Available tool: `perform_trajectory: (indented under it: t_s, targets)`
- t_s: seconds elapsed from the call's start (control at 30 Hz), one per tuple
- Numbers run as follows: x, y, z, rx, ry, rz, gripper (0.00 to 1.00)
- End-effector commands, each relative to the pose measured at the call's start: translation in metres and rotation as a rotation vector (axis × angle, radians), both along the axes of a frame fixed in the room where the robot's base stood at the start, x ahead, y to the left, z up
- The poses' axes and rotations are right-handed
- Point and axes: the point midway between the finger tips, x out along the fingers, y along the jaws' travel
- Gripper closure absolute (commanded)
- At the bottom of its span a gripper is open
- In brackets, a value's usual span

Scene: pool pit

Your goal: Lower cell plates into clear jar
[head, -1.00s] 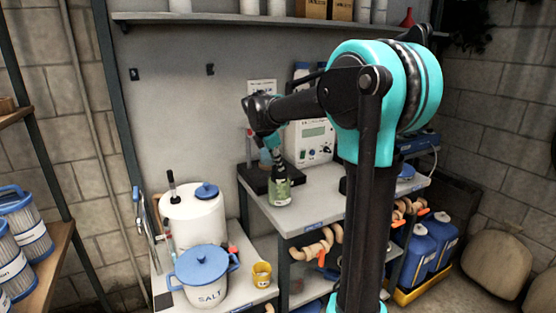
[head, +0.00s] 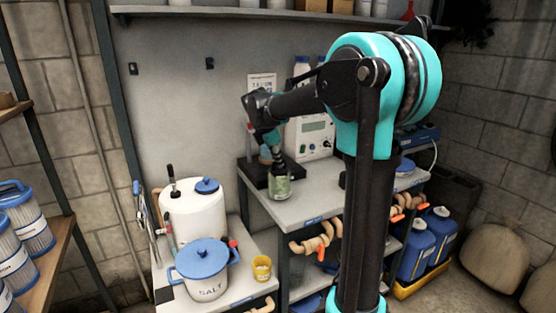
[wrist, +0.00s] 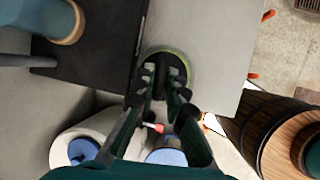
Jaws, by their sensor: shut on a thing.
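The clear jar (head: 281,188) stands upright on the grey bench top, with a greenish look to its contents. In the wrist view its pale green rim (wrist: 184,60) shows around a dark opening. My gripper (head: 278,166) points down at the jar's mouth. In the wrist view my gripper (wrist: 166,80) has its two fingers close together over the opening, shut on the cell plates. The plates are small, dark and mostly hidden between the fingers, so I cannot tell how deep they sit in the jar.
A black slab (head: 255,178) lies behind the jar. A white meter box (head: 312,137) stands at the back. A salt pot (head: 205,283), a white canister (head: 192,218) and a yellow cup (head: 262,268) are on the lower bench at left. The bench right of the jar is mostly clear.

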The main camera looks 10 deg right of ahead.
Motion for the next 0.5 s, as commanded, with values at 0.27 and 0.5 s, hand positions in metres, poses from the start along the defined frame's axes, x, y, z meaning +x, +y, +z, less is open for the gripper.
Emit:
perform_trajectory:
  t_s: [0.27, 0.5]
  targets:
    - [-0.0001, 0.0, -0.0002, 0.0, 0.0, 0.0, 0.77]
    - [-0.0001, 0.0, -0.0002, 0.0, 0.0, 0.0, 0.64]
